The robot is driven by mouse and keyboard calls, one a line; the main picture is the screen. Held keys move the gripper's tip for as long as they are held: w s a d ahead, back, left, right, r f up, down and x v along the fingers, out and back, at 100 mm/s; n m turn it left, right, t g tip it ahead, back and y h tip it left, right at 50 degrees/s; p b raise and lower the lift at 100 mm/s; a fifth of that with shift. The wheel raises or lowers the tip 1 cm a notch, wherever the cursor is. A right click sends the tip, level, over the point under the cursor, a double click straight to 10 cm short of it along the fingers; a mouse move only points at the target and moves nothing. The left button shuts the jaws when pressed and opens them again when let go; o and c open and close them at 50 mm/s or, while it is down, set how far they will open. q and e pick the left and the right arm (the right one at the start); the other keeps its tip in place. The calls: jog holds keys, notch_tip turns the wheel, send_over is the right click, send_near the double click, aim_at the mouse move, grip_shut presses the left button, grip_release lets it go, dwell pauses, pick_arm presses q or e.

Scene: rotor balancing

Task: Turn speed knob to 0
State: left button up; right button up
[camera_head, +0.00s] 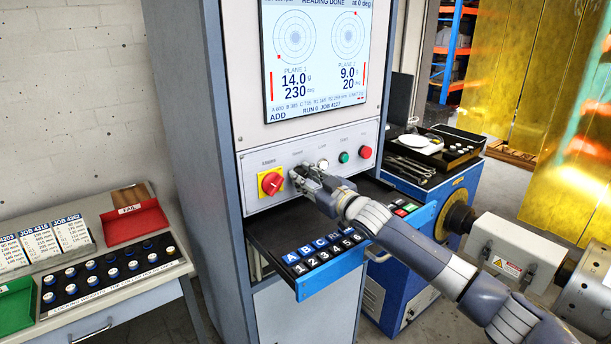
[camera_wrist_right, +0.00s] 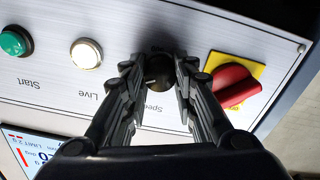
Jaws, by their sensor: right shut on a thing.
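The speed knob (camera_wrist_right: 157,72) is a small dark round knob on the grey control panel. In the wrist view it sits between the fingertips of my right gripper (camera_wrist_right: 158,85), which is shut on it. In the head view my right gripper (camera_head: 306,180) reaches the panel and hides the knob. The knob's pointer and scale cannot be read clearly. The screen (camera_head: 324,60) above shows "READING DONE", with 14.0 g at 230 deg and 9.0 g at 20 deg. My left gripper is not in view.
A red rotary switch on yellow (camera_head: 271,183) sits close beside the gripper; it also shows in the wrist view (camera_wrist_right: 233,84). A white Live lamp (camera_wrist_right: 86,53), green Start button (camera_head: 344,157) and red button (camera_head: 366,152) are on the other side. A keyboard drawer (camera_head: 315,272) juts out below.

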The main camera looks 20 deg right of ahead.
jog(key=n+p, duration=0.1)
jog(key=n, duration=0.5)
jog(key=shift+r+p, duration=0.1)
jog(key=shift+p, duration=0.2)
jog(key=n+p, duration=0.1)
jog(key=n, duration=0.5)
jog(key=shift+n, duration=0.3)
jog(key=o, duration=1.1)
jog(key=v, duration=1.2)
